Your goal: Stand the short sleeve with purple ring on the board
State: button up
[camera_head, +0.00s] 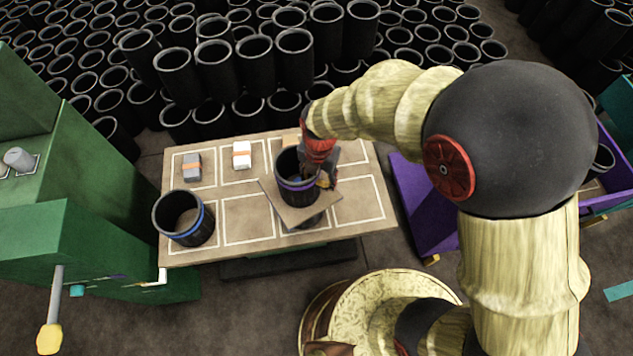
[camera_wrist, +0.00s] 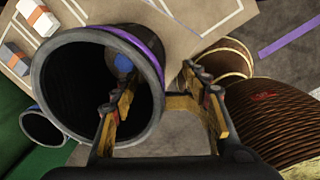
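The short black sleeve with a purple ring (camera_head: 297,190) is upright, mouth up, over a square tan board (camera_head: 325,208) in the head view. Its base looks to be on the board, but contact is hard to confirm. In the wrist view the sleeve (camera_wrist: 72,85) fills the left side, with a small blue round thing (camera_wrist: 123,63) inside. My gripper (camera_wrist: 160,80) is open at the sleeve's right wall. One finger overlaps the mouth, the other is outside with a gap. In the head view my gripper (camera_head: 326,170) partly hides the sleeve's right side.
A sleeve with a blue ring (camera_head: 184,218) stands at the table's left end. A grey block (camera_head: 192,167) and a white block (camera_head: 241,155) lie on the marked table (camera_head: 215,203). Many black sleeves stand behind. A purple bin (camera_head: 412,205) is to the right, green machinery (camera_head: 90,235) left.

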notch_tip(320, 180, up, 9)
jog(key=shift+s+d+p, duration=0.1)
jog(key=shift+d+p, duration=0.05)
jog(key=shift+p, duration=0.8)
jog(key=shift+d+r, duration=0.2)
jog(key=shift+r, duration=0.1)
jog(key=s+d+r+m+t, duration=0.3)
jog(key=d+r+m, duration=0.9)
jog(key=r+m, duration=0.35)
jog(key=s+d+r+m+t, duration=0.1)
jog(key=s+d+m, duration=0.3)
jog(key=m, duration=0.4)
jog(key=s+d+r+m+t, duration=0.1)
jog(key=s+d+r+m, duration=0.3)
jog(key=m, duration=0.4)
jog(key=shift+s+d+r, duration=0.15)
jog(key=shift+d+r, duration=0.1)
jog(key=shift+d, duration=0.1)
